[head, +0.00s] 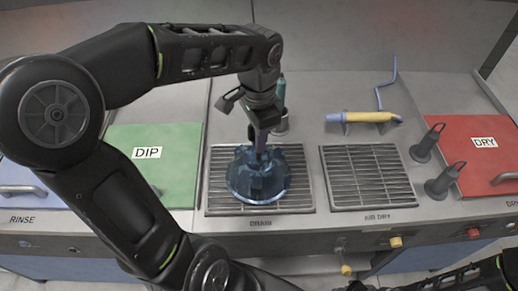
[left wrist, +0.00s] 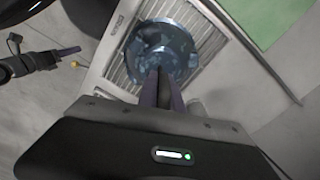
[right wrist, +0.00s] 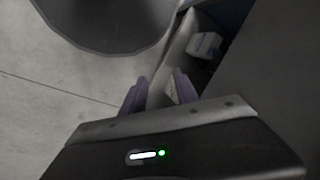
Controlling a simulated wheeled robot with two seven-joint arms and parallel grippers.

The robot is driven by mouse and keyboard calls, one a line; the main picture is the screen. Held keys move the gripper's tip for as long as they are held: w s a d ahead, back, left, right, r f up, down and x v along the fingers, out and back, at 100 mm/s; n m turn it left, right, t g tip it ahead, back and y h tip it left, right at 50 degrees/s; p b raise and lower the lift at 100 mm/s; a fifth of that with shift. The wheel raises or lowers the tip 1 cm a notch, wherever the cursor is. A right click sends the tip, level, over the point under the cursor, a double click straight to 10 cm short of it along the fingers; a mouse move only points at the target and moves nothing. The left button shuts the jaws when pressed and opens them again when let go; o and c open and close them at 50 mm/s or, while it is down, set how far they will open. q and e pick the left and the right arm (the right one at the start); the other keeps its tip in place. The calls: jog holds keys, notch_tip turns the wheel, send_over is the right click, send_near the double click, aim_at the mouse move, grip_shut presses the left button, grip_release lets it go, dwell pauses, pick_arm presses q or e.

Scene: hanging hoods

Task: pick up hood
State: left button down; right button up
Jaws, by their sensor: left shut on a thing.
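The hood (head: 258,182) is a blue, translucent, round piece with a wide rim and a raised middle. It is at the drain grate in the head view, and whether it rests on the grate or is just above it I cannot tell. My left gripper (head: 260,148) points down from above and is shut on the hood's raised middle. The hood also shows in the left wrist view (left wrist: 160,38), at the tips of the left gripper (left wrist: 157,75). My right gripper (right wrist: 160,85) shows in the right wrist view with its fingers apart and nothing between them.
The drain grate (head: 220,203) lies left of the empty air dry grate (head: 362,180). A green DIP lid (head: 160,180) is at left and a red DRY lid (head: 478,140) at right. A yellow tool (head: 368,117) with a blue hose lies behind. Two dark posts (head: 440,183) stand right.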

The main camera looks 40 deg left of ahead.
pick_arm(q)
notch_tip(320, 180, up, 7)
jog(key=shift+w+f+b, duration=0.1)
jog(key=shift+b, duration=0.3)
notch_tip(320, 180, up, 2)
jog(key=shift+r+p, duration=0.1)
jog(key=shift+p, duration=0.55)
jog(key=shift+r+p, duration=0.3)
jog(key=shift+r, duration=0.2)
jog(key=shift+a+f, duration=0.1)
